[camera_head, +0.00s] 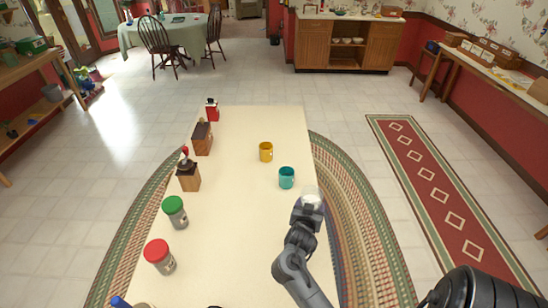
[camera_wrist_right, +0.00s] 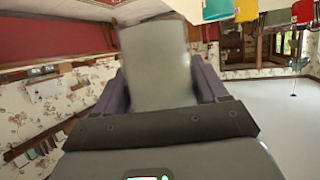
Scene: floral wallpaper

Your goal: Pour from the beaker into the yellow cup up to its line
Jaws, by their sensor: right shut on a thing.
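The yellow cup (camera_head: 265,152) stands upright on the cream table, right of its middle; its line and inside are too small to make out. My right gripper (camera_head: 309,205) is at the table's right edge, nearer than the yellow cup and to its right. It is shut on the pale, see-through beaker (camera_head: 312,193). In the right wrist view the beaker (camera_wrist_right: 158,65) shows blurred between the two fingers; its fill level cannot be told. The yellow cup (camera_wrist_right: 245,10) also shows at the top of that upside-down view. My left gripper is not in view.
A teal cup (camera_head: 286,177) stands between the yellow cup and my right gripper. The table's middle (camera_head: 235,210) is clear.

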